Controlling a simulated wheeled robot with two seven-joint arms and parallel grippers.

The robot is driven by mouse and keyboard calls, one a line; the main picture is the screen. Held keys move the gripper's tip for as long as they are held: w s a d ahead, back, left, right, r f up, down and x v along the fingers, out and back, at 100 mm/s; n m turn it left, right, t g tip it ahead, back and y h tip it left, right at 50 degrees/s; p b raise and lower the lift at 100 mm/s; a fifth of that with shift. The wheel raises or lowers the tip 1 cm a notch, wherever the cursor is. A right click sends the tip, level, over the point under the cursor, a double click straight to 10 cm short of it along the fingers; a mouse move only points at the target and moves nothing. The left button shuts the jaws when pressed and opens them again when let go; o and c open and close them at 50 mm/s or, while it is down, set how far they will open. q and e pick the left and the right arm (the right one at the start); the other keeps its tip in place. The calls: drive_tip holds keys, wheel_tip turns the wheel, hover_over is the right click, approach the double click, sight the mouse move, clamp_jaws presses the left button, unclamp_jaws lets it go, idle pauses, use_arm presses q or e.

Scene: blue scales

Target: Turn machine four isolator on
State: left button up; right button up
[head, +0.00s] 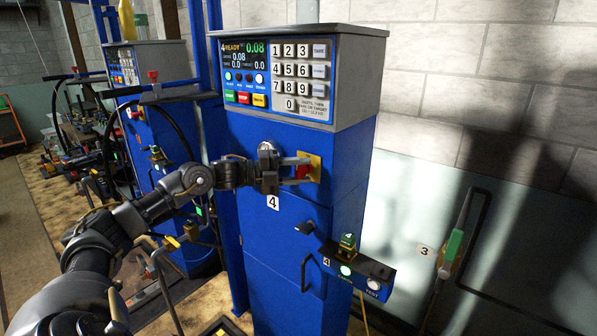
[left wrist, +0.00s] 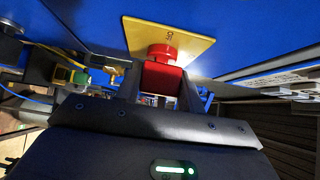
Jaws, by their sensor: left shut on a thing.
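The blue machine (head: 285,225) carries the number 4 on its front, and its screen (head: 246,58) reads "4 READY". The isolator is a red knob on a yellow plate (head: 315,160) at the front's right side, below the keypad. In the left wrist view the red knob (left wrist: 161,76) stands out from the yellow plate (left wrist: 175,38). My left gripper (head: 301,171) is shut on the red knob, its fingers on either side of it. The fingertips are partly hidden in the left wrist view. My right gripper is not in view.
A small control box (head: 352,275) with lit buttons juts from the machine's lower right. A black handle (head: 307,272) is on the lower door. Another blue machine (head: 150,130) stands behind at left. A green-handled lever (head: 452,250) is on the right wall.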

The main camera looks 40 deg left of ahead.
sight(296, 173)
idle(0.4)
use_arm(q)
drive_tip(key=o, duration=1)
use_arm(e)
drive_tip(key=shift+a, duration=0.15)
use_arm(q)
drive_tip(key=shift+s+a+f, duration=0.15)
drive_tip(key=shift+s+a, duration=0.05)
drive_tip(key=shift+a, duration=0.05)
drive_tip(key=b+v, duration=0.4)
drive_tip(key=v, duration=0.1)
drive_tip(key=shift+s+a+f, duration=0.2)
drive_tip(key=shift+s+a, duration=0.05)
drive_tip(key=shift+s, duration=0.05)
drive_tip(key=b+v, duration=0.2)
drive_tip(key=r+b+v, duration=0.1)
drive_tip(key=v, duration=0.1)
drive_tip(key=shift+s+b, duration=0.15)
drive_tip(key=shift+b, duration=0.25)
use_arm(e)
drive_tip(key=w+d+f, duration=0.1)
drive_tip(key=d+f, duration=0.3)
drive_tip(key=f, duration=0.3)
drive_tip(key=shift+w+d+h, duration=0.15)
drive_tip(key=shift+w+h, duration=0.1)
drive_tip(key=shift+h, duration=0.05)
use_arm(q)
drive_tip(key=shift+a+f, duration=0.1)
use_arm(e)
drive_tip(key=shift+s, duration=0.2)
